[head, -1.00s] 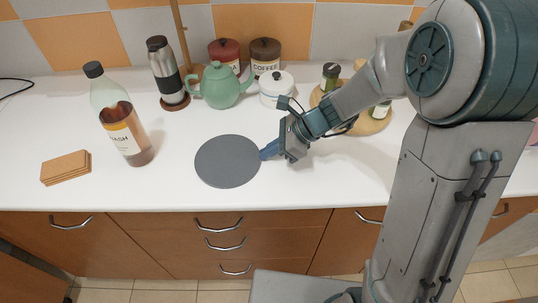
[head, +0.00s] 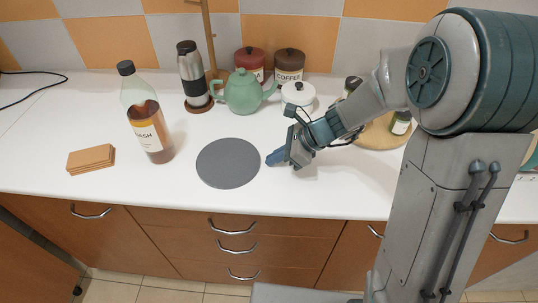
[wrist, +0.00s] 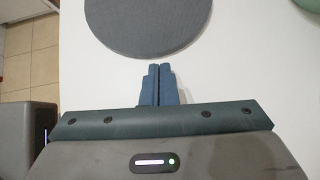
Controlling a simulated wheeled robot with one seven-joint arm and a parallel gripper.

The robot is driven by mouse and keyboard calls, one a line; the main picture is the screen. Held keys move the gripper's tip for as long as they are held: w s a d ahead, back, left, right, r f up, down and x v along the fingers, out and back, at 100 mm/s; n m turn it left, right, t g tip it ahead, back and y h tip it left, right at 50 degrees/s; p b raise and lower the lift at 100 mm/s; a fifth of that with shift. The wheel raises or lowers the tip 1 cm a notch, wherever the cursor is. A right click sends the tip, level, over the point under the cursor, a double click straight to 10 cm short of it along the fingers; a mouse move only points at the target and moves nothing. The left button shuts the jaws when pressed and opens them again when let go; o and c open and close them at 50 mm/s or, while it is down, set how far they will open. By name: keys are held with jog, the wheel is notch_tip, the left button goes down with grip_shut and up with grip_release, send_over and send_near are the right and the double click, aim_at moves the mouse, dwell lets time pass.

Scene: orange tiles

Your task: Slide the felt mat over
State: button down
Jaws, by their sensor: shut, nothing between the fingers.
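The felt mat (head: 228,163) is a round, dark grey disc lying flat on the white counter. It also shows at the top of the wrist view (wrist: 148,22). My gripper (head: 270,160) is low over the counter, just right of the mat. Its blue fingers (wrist: 159,72) are together, hold nothing and point at the mat's edge. A narrow strip of white counter shows between the fingertips and the mat. I cannot tell whether the fingertips touch the counter.
Left of the mat stand a bottle (head: 150,130) and a stack of brown coasters (head: 91,158). A steel flask (head: 193,80), green teapot (head: 243,92), canisters (head: 288,66) and white pot (head: 298,95) stand behind. Bare counter lies between bottle and mat; its front edge is near.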

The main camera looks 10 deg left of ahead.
jog(key=shift+d, duration=1.15)
jog(key=v, duration=1)
